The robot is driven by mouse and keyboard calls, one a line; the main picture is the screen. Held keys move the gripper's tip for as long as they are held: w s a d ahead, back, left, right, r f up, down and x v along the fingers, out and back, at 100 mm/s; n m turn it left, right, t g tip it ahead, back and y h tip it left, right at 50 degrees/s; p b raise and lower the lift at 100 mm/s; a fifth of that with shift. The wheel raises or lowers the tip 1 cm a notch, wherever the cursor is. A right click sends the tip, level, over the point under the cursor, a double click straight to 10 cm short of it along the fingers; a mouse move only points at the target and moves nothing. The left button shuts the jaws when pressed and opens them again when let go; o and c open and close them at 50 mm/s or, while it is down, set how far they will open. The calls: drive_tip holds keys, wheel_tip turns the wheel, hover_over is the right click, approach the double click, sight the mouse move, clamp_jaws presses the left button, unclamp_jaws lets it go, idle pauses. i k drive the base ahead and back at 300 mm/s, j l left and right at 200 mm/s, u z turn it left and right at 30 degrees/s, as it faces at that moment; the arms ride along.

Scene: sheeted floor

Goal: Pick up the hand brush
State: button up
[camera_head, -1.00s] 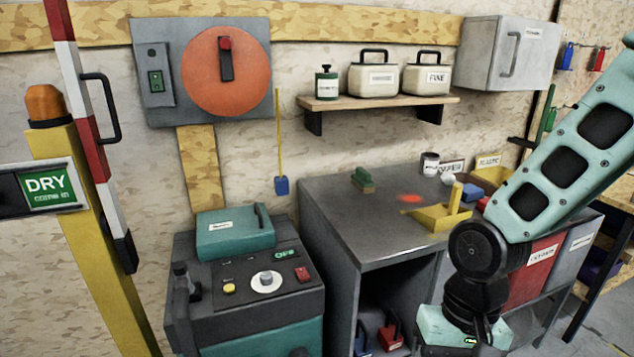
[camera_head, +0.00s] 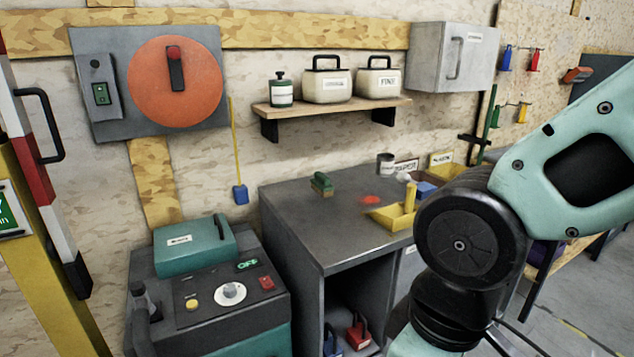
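A small brush with a green handle and a tan bristle underside (camera_head: 322,184) stands on the grey workbench top (camera_head: 290,205), left of the middle of the bench. It looks like the hand brush. A yellow dustpan-like tray (camera_head: 393,218) lies on the bench to its right, with a red spot of light or paint between them. My arm fills the right side of the head view, to the right of the brush and well apart from it. My gripper is out of the picture, so its fingers do not show.
A grey machine with a teal lid (camera_head: 194,246) stands left of the bench. A shelf (camera_head: 332,105) above the bench holds a green bottle and two canisters. A yellow-handled tool (camera_head: 239,193) hangs on the wall. Open floor (camera_head: 580,310) shows at the lower right.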

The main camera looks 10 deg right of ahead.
sight(321, 184)
drive_tip(key=i+u, duration=0.2)
drive_tip(key=i, duration=0.25)
drive_tip(key=i+l+u, duration=0.2)
drive_tip(key=i, duration=0.3)
drive_tip(key=i+l+u, duration=0.2)
drive_tip(key=i, duration=0.25)
drive_tip(key=j, duration=0.1)
